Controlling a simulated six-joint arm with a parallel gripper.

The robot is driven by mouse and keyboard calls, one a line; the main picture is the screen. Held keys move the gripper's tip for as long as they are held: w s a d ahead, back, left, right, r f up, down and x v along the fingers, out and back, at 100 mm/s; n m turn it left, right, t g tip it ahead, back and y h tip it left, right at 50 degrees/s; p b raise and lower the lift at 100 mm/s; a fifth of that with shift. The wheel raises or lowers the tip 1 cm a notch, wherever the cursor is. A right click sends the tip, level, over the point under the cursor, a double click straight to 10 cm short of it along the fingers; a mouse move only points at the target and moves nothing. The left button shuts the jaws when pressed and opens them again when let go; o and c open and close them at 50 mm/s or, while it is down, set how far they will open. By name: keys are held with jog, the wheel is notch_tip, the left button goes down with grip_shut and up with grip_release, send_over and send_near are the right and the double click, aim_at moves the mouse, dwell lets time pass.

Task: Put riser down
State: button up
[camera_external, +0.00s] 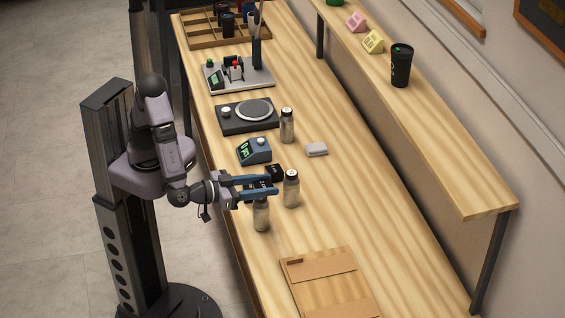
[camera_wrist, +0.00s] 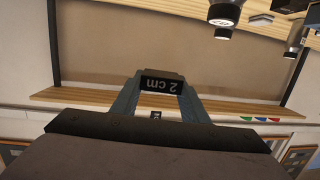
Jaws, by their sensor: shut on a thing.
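The riser is a black block marked "2 cm" (camera_wrist: 163,85), printed upside down in the wrist view. My gripper (camera_wrist: 158,98) is shut on it, with one finger on each side. In the external view my gripper (camera_external: 268,187) reaches out over the bench from the left, and the riser (camera_external: 261,184) shows dark between its fingers. It seems to be held above the bench top, but the gap is hard to judge. Another black block (camera_external: 275,171) is just behind the fingers, beside the blue device with a green display (camera_external: 254,151).
Bottles stand close to my gripper, one in front (camera_external: 262,215) and one to its right (camera_external: 291,190); another (camera_external: 287,127) is farther back. Bare wood lies to the right.

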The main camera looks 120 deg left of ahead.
jog(key=w+a+r+t+h+b, duration=0.1)
jog(key=w+a+r+b, duration=0.1)
jog(key=w+a+b, duration=0.45)
jog(key=m+p, duration=0.1)
jog(key=p, duration=0.1)
send_over(295, 243)
jog(key=shift+f, duration=2.45)
notch_tip(295, 243, down, 18)
jog(key=shift+r+b, duration=0.25)
jog(key=shift+b, duration=0.05)
jog(key=shift+f, duration=0.1)
jog(key=shift+f, duration=0.15)
jog(key=o, duration=1.1)
jog(key=shift+o, duration=0.2)
